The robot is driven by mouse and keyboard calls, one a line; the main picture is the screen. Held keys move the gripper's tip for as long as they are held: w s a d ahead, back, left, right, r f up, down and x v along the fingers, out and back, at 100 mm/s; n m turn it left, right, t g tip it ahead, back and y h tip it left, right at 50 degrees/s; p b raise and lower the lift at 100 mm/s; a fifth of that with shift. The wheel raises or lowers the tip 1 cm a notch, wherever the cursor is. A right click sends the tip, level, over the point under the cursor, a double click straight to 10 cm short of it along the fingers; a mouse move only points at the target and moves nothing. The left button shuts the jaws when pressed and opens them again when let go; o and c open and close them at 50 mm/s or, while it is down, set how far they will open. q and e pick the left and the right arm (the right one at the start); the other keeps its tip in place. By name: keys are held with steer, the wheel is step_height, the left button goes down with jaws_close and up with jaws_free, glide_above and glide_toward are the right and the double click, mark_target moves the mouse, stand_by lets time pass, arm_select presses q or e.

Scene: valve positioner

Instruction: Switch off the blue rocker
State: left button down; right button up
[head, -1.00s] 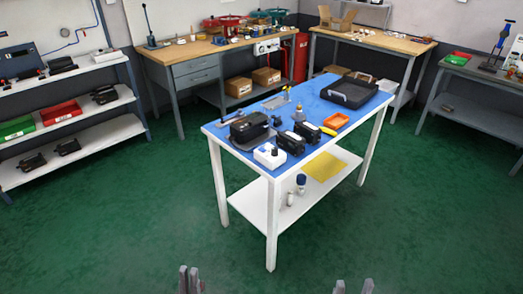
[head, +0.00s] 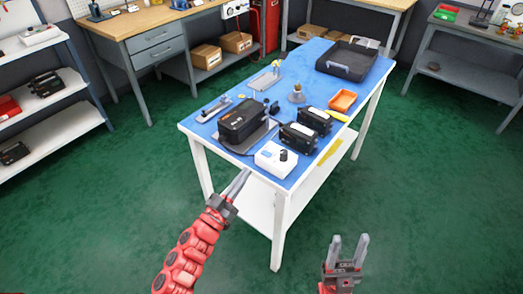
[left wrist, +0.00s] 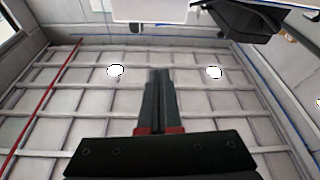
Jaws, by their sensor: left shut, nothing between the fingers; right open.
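A white box (head: 276,160) with a black knob (head: 283,155) sits at the near end of the blue-topped table. A small blue patch (head: 264,155) shows on its top and looks like the blue rocker; its position is too small to read. My left gripper (head: 241,180) is shut and empty, in front of the table's near edge, to the left of and below the white box in the picture. Its closed fingers also show in the left wrist view (left wrist: 158,90). My right gripper (head: 348,246) is open and empty, low to the right of the table.
A black device (head: 243,120) stands behind the white box, with two smaller black units (head: 298,136) to its right. An orange tray (head: 343,100) and a black tray (head: 347,62) lie further back. The green floor around the table is clear.

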arm_select(q)
steer(key=shift+s+d+r, duration=0.1)
steer(key=shift+s, duration=0.05)
step_height(320, 180, up, 3)
steer(key=p, duration=0.1)
glide_above(267, 153)
steer(key=s+a, duration=0.2)
steer(key=s, duration=0.2)
steer(key=f, duration=0.2)
steer(key=d, duration=0.1)
steer(key=shift+w+f, duration=0.35)
steer(key=shift+f, duration=0.05)
steer(key=shift+s+d+f, duration=0.1)
steer(key=shift+f, duration=0.45)
